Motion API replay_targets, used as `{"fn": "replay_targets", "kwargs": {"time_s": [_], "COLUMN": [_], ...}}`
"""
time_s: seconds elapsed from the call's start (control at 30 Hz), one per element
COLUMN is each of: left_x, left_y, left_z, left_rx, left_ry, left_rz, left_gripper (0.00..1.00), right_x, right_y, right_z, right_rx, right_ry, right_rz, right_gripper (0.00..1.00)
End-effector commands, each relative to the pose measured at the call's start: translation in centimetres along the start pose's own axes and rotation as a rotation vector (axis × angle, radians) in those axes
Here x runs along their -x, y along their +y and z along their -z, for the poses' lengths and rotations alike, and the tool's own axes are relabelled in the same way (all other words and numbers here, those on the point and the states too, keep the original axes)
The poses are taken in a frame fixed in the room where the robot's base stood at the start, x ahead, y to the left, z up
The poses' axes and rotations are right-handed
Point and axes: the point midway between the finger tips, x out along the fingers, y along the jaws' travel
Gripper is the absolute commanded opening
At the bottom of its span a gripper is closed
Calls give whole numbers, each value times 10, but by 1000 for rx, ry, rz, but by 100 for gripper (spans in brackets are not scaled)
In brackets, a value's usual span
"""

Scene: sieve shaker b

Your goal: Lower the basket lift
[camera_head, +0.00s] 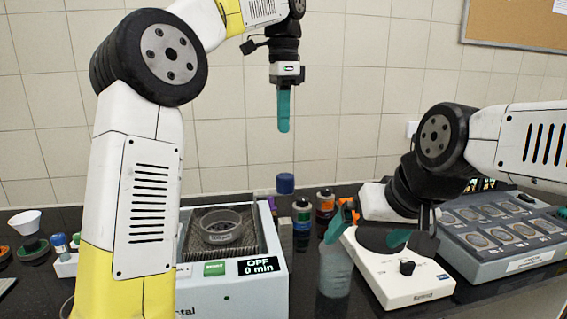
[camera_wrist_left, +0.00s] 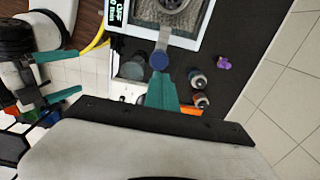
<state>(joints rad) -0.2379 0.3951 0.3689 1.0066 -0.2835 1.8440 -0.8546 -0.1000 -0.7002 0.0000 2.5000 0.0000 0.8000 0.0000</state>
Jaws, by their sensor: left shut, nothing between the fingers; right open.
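The white bath-type unit (camera_head: 272,288), with its display reading OFF and 0 min, stands on the bench at centre left. A mesh basket (camera_head: 254,236) sits in its top with a round clear dish or sieve (camera_head: 221,227); its exact height is hard to tell. A blue knob (camera_head: 285,183) stands at the unit's back right; in the left wrist view the knob (camera_wrist_left: 159,61) ends a grey bar (camera_wrist_left: 163,36) from the unit. My left gripper (camera_head: 283,130) points down, shut and empty, above the knob and apart from it. My right gripper (camera_head: 369,230) is open and empty.
A translucent bottle (camera_head: 335,272) and a white bench device (camera_head: 407,288) stand by my right gripper. Small bottles (camera_head: 303,215) stand right of the unit. A grey panel device (camera_head: 505,238) is at right. A white cup (camera_head: 25,222) is at far left. The air around the knob is clear.

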Motion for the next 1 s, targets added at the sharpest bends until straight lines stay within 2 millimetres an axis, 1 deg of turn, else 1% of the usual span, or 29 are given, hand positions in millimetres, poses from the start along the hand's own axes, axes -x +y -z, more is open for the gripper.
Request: {"fn": "replay_targets", "kwargs": {"time_s": [0.03,0.3,0.4,0.5,0.6,0.7,1.0], "left_x": [-10,-64,-80,-92,-99,-103,-103], "left_y": [1,1,1,1,0,0,0], "left_z": [-1,-1,-1,0,0,0,0], "left_rx": [1,2,1,1,1,1,1], "left_ry": [-3,-3,-1,-1,0,1,1], "left_rz": [-3,-4,-3,-2,-1,0,0], "left_gripper": [0,0,0,0,0,0,0], "right_x": [0,0,0,0,0,0,0], "right_y": [0,0,0,0,0,0,0], "right_z": [0,0,0,0,0,0,0], "right_rx": [0,0,0,0,0,0,0], "right_ry": [0,0,0,0,0,0,0], "right_rz": [0,0,0,0,0,0,0], "right_gripper": [100,100,100,100,100,100,100]}}
